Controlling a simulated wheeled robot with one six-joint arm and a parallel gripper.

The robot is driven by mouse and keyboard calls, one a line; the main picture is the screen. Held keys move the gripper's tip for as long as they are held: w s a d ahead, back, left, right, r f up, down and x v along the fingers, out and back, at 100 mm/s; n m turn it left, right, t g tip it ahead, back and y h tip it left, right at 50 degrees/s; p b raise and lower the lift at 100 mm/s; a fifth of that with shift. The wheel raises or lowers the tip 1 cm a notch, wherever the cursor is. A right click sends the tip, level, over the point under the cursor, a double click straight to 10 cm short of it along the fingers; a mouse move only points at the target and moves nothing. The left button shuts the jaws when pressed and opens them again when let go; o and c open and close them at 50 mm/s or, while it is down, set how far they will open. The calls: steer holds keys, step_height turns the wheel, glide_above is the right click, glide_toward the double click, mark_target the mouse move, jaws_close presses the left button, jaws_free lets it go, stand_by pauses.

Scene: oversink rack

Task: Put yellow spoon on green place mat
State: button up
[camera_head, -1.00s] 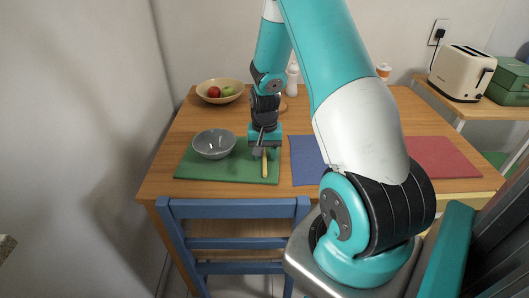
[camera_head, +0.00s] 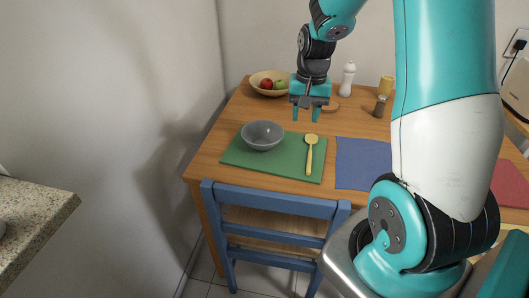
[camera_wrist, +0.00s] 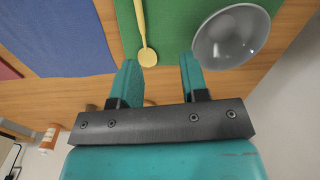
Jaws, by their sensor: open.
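The yellow spoon (camera_head: 310,150) lies on the green place mat (camera_head: 240,155), right of the grey bowl, with its round head toward the back. In the wrist view the spoon (camera_wrist: 147,55) lies on the green mat (camera_wrist: 170,30), its head just beyond the fingertips. My gripper (camera_head: 306,119) is open and empty, raised above the table behind the spoon. Its two teal fingers (camera_wrist: 157,64) are spread apart in the wrist view and do not touch the spoon.
A grey bowl (camera_head: 262,136) stands on the green mat. A blue mat (camera_head: 362,165) lies to the right and a red mat (camera_head: 512,183) farther right. A fruit bowl (camera_head: 268,91), a white bottle (camera_head: 347,78) and a dark shaker (camera_head: 380,106) stand behind. A blue chair (camera_head: 275,206) is in front.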

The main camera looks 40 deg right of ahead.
steer(key=s+a+r+n+y, duration=0.1)
steer(key=s+a+r+n, duration=0.15)
steer(key=a, duration=0.45)
steer(key=s+a+r+n+y, duration=0.1)
steer(key=s+a+r+n, duration=0.15)
steer(key=a, duration=0.45)
steer(key=s+a+r+n, duration=0.1)
steer(key=a+r+n, duration=0.25)
steer(key=a, duration=0.35)
steer(key=s+a+r+n+y, duration=0.2)
steer(key=s+a+n, duration=0.5)
steer(key=s, duration=0.5)
steer(key=shift+a+r, duration=0.3)
steer(key=shift+a, duration=0.75)
